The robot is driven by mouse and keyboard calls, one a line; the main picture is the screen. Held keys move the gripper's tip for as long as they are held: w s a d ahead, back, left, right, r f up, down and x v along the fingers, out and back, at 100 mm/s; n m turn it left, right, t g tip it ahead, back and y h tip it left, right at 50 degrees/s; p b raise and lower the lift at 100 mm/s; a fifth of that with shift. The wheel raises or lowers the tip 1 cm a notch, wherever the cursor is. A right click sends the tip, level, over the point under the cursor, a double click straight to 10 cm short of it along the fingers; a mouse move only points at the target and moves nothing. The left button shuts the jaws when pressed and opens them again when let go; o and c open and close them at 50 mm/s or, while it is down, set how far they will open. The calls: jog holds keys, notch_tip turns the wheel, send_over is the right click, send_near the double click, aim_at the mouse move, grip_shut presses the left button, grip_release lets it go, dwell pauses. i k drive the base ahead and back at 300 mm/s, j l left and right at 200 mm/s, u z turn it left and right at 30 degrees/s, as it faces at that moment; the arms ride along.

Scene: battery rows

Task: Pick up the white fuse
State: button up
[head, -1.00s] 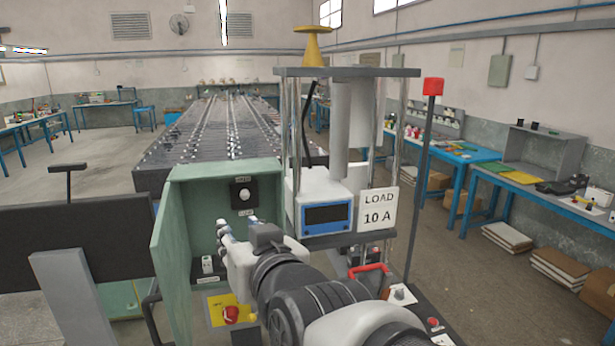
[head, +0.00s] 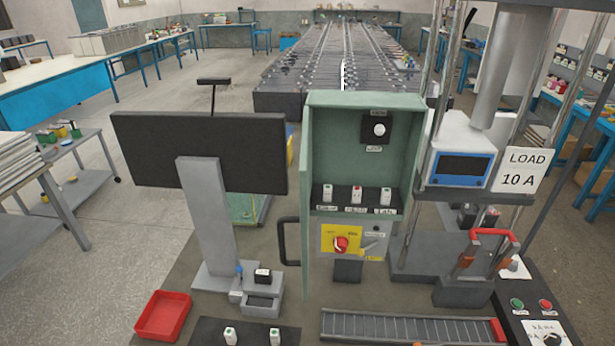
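Several small white fuse-like pieces are in the head view. Two stand on a dark mat (head: 255,325) at the bottom edge: a left white piece (head: 230,336) and a right white piece (head: 275,337), each with a greenish mark. Three more sit in a row on a black strip inside the open green cabinet: left (head: 327,193), middle with a red mark (head: 356,193), right (head: 386,196). I cannot tell which one is the white fuse of the task. My gripper is not in view.
A red tray (head: 163,316) and a small grey holder (head: 263,297) are left of the cabinet (head: 311,150). A grey ribbed rail (head: 405,327) lies in front of it. The monitor (head: 200,150) stands left, the load tester (head: 462,165) right.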

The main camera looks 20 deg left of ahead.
aim_at(356, 191)
jog(key=k+j+u, duration=0.2)
jog(key=j, duration=0.3)
jog(key=j+u, duration=0.15)
jog(key=j, duration=0.35)
jog(key=i+l, duration=0.65)
jog(key=k+u, duration=0.15)
jog(key=u, duration=1.15)
